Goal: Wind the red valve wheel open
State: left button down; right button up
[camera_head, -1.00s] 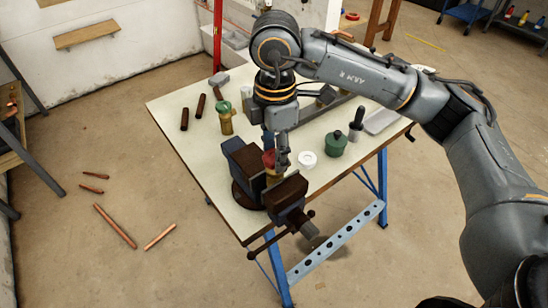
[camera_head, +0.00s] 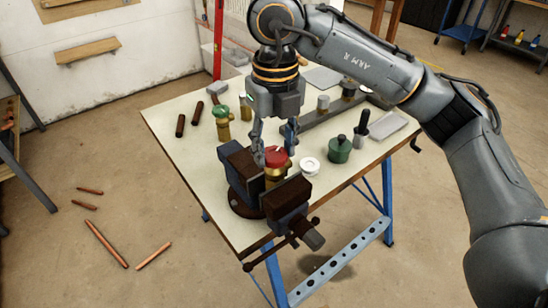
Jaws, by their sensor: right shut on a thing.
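The red valve wheel (camera_head: 275,157) tops a brass valve body (camera_head: 273,176), which stands upright between the jaws of a dark vise (camera_head: 240,170) at the table's front corner. The exact finger contact is too small to see. A pale mark shows on top of the wheel. My left gripper is out of view.
The pale worktable (camera_head: 190,150) also bears a green-topped brass valve (camera_head: 221,122), a white ring (camera_head: 309,166), a green pot (camera_head: 340,149) and a dark-handled tool (camera_head: 361,129). Copper pipes (camera_head: 106,243) lie on the floor at left. The vise handle (camera_head: 285,250) juts out in front.

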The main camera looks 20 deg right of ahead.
jog(key=n, duration=0.5)
jog(key=shift+s+f+b, duration=0.1)
jog(key=shift+f+b, duration=0.25)
jog(key=n, duration=0.4)
jog(key=o, duration=1.2)
jog(key=shift+r, duration=0.15)
